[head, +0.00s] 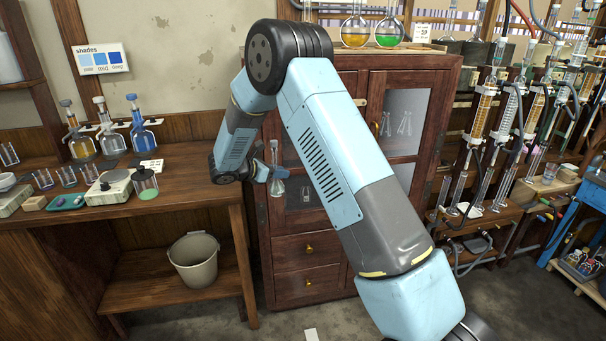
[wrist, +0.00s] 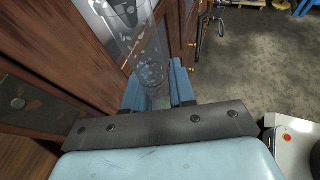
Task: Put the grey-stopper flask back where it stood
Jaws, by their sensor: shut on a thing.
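The flask hangs roughly upright in the air, to the right of the bench edge. Its top shows above the jaws, but I cannot clearly make out its stopper colour. In the wrist view, the clear glass (wrist: 150,70) shows between the blue fingers of my gripper (wrist: 158,88). On the left bench stand three stoppered flasks: an amber one (head: 81,147) with a greyish-blue stopper, a pale one (head: 112,143) with a whitish stopper, and a blue one (head: 142,141).
The wooden bench (head: 185,175) has bare top at its right end. A jar with green contents (head: 145,188), a hotplate (head: 108,188) and small beakers crowd its left. A bucket (head: 194,262) sits below. The cabinet (head: 305,255) stands close behind my gripper; glass rigs fill the right.

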